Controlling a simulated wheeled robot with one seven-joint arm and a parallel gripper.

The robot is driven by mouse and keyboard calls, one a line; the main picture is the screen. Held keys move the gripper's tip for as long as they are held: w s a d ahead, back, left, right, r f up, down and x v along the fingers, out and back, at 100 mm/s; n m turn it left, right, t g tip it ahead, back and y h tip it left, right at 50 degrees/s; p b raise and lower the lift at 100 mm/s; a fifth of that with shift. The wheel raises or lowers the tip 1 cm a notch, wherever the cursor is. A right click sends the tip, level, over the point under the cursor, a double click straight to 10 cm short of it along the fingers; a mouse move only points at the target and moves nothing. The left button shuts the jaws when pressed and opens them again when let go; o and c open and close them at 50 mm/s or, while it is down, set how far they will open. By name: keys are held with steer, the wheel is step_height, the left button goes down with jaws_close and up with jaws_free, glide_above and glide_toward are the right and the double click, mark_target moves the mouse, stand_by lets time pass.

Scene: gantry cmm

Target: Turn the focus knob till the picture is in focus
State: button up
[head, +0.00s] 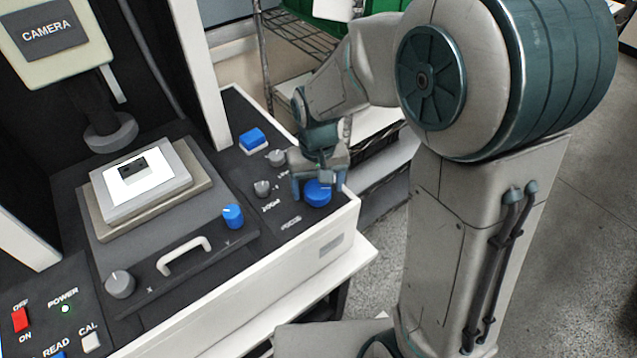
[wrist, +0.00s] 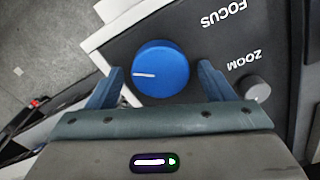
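The blue focus knob (head: 317,193) sits at the right front corner of the machine's black panel. In the wrist view the focus knob (wrist: 161,69) shows a white pointer line toward the left, with the FOCUS label beside it. My gripper (head: 315,182) is at the knob from above. In the wrist view my gripper (wrist: 160,84) is open, one finger on each side of the knob, with visible gaps, so the fingers appear not to touch it. No screen with the camera picture is in view.
A grey zoom knob (wrist: 257,88) lies close to the right finger. A blue button (head: 252,138), a stage with a bright plate (head: 150,190), a blue Y knob (head: 232,216) and a white handle (head: 185,255) are on the machine. A wire rack (head: 290,45) stands behind.

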mark_target(318, 188)
steer(key=shift+r, duration=0.1)
step_height(318, 188, up, 14)
stand_by(0.5)
steer(key=shift+f, duration=0.2)
steer(key=s+d+f+m+t, duration=0.2)
steer(key=s+d+f+t, duration=0.1)
steer(key=s+d, duration=0.9)
steer(key=shift+s+f, duration=0.45)
steer(key=shift+f, duration=0.05)
stand_by(0.7)
